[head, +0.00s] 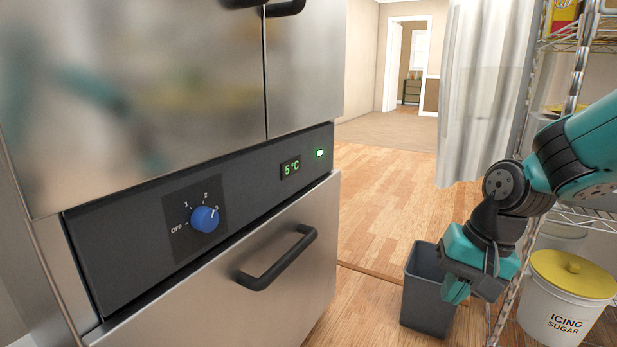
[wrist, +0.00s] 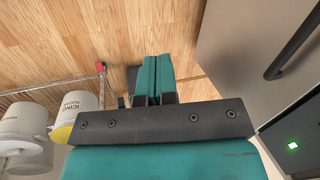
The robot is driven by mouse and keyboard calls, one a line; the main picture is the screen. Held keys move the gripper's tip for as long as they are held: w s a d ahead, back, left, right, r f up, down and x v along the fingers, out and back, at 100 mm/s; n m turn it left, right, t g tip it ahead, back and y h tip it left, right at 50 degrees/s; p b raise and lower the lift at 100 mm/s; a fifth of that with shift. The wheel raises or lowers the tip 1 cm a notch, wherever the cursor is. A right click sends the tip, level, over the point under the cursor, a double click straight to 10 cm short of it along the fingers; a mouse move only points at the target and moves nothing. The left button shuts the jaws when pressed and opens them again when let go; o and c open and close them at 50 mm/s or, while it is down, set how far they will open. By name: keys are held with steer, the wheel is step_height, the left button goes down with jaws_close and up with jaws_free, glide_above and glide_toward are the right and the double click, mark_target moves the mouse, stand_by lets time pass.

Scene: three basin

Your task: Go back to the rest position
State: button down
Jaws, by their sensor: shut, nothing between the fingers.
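My gripper (head: 456,291) is at the right of the head view, pointing down in front of a grey bin. It is shut and holds nothing. In the wrist view its two teal fingers (wrist: 153,78) lie side by side against each other. My teal and black arm reaches in from the right edge of the head view.
The grey bin (head: 419,305), a wire shelf and an icing sugar tub (head: 560,312) stand right. Wooden floor (head: 385,205) between is clear.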

steer(key=s+a+r+n+g+y+p, duration=0.1)
steer(key=s+a+r+n+p, duration=0.1)
steer(key=s+a+r+n, duration=0.45)
steer(key=s+a+r+n+p, duration=0.2)
steer(key=s+r+n, duration=0.2)
steer(key=s, duration=0.6)
step_height(320, 180, up, 38)
steer(key=p, duration=3.8)
step_height(320, 180, down, 18)
steer(key=b, duration=1.8)
steer(key=shift+b, duration=0.4)
steer(key=shift+n, duration=0.25)
step_height(320, 180, up, 18)
steer(key=p, duration=1.8)
steer(key=shift+f, duration=0.1)
